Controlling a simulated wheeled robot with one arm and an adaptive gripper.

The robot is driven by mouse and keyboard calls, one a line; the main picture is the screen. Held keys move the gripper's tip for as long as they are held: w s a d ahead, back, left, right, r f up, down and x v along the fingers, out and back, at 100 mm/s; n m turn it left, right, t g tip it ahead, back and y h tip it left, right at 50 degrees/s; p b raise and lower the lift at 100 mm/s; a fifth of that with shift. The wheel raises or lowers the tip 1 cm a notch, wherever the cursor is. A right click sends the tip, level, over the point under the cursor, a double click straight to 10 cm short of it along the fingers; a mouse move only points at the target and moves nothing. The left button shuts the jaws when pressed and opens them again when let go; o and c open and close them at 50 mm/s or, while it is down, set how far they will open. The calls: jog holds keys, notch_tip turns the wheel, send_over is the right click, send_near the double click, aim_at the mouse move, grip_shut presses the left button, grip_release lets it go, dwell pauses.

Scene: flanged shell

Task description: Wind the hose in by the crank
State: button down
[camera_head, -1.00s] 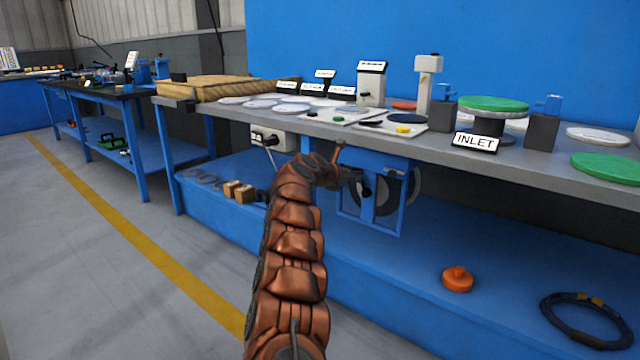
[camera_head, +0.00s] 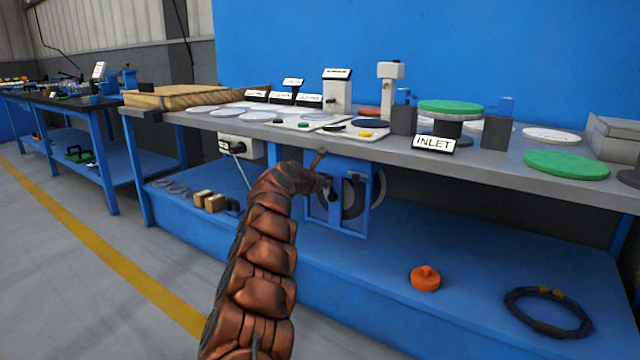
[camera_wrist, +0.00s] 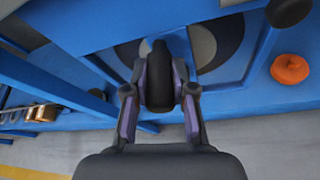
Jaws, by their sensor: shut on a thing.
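The hose reel (camera_head: 376,190) hangs in a blue frame (camera_head: 367,215) under the bench top. It shows as a dark disc with a paler middle, also in the wrist view (camera_wrist: 231,40) behind the fingers. My gripper (camera_wrist: 160,78) is shut on the black crank grip (camera_wrist: 159,92), with one finger on each side of it. In the head view my gripper (camera_head: 326,186) is small and dark at the front of the frame, at the end of my arm. The crank's arm is mostly hidden, and I cannot make out a free length of hose.
The grey bench top (camera_head: 400,150) above carries discs, posts and an INLET sign (camera_head: 434,144). On the blue lower shelf (camera_head: 390,275) are an orange knobbed cap (camera_head: 425,279) and a dark blue coil (camera_head: 548,312) at right. Small tan blocks (camera_head: 208,201) lie at left. Floor is open at left.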

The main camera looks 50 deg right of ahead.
jog(key=shift+s+d, duration=0.15)
jog(key=shift+s, duration=0.05)
jog(key=c, duration=1.2)
grip_release()
jog(key=shift+f, duration=0.1)
jog(key=shift+o, duration=1.2)
jog(key=shift+w, duration=0.15)
jog(key=shift+a, duration=0.2)
